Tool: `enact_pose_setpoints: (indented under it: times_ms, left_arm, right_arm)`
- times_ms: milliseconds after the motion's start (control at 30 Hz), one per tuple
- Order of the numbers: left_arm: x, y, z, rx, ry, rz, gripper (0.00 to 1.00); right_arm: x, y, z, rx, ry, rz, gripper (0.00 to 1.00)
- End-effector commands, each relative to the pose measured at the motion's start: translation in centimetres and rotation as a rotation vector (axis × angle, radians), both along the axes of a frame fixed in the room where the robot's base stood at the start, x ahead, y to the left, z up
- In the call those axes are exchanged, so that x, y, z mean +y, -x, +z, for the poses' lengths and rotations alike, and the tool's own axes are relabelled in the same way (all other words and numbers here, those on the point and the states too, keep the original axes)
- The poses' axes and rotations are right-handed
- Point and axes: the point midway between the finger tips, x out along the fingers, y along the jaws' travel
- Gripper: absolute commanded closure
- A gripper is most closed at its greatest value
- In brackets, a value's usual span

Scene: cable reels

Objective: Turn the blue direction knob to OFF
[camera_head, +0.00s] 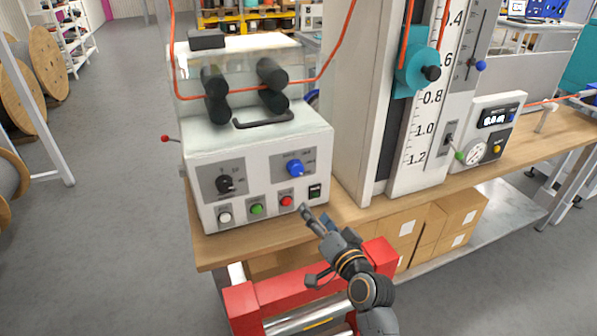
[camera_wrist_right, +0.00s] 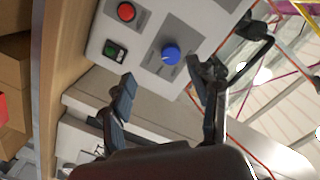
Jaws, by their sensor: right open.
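The blue direction knob (camera_head: 295,168) is on the right half of the white control box's front panel, on a grey plate. In the right wrist view the blue knob (camera_wrist_right: 170,54) lies ahead, between the two fingers in the picture. My right gripper (camera_head: 316,216) is open and empty, below and to the right of the knob in the head view. Its two fingers also show in the wrist view (camera_wrist_right: 163,80), spread apart and not touching the knob. The label positions by the knob are too small to read. My left gripper is not in view.
The white box (camera_head: 262,143) also carries a black knob (camera_head: 225,183), white, green and red buttons (camera_head: 286,201), and a small dark switch (camera_head: 315,191). A tall scaled column (camera_head: 418,130) stands to its right on the wooden bench (camera_head: 350,216). An orange cable runs above.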

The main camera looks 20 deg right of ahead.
Motion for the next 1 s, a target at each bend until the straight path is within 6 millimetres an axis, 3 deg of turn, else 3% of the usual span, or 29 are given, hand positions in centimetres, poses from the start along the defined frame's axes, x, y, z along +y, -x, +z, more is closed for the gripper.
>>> enact_pose_setpoints:
  times_ms: [33, 167, 367, 700, 1000]
  left_arm:
    - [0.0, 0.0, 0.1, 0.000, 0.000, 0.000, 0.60]
    - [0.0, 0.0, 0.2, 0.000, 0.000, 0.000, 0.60]
    - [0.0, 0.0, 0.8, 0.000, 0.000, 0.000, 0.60]
    - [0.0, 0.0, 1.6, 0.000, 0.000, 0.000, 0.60]
    - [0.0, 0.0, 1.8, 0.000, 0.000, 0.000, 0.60]
  right_arm:
    - [-0.5, -0.2, 1.5, -0.037, -0.023, -0.018, 0.39]
    - [-1.1, -0.7, 2.6, -0.069, -0.044, -0.035, 0.39]
    - [-1.0, -3.7, 2.7, -0.067, -0.044, -0.033, 0.39]
    - [-1.0, -10.9, 2.6, -0.065, -0.041, -0.033, 0.39]
    - [-1.0, -13.8, 2.3, -0.064, -0.041, -0.033, 0.39]
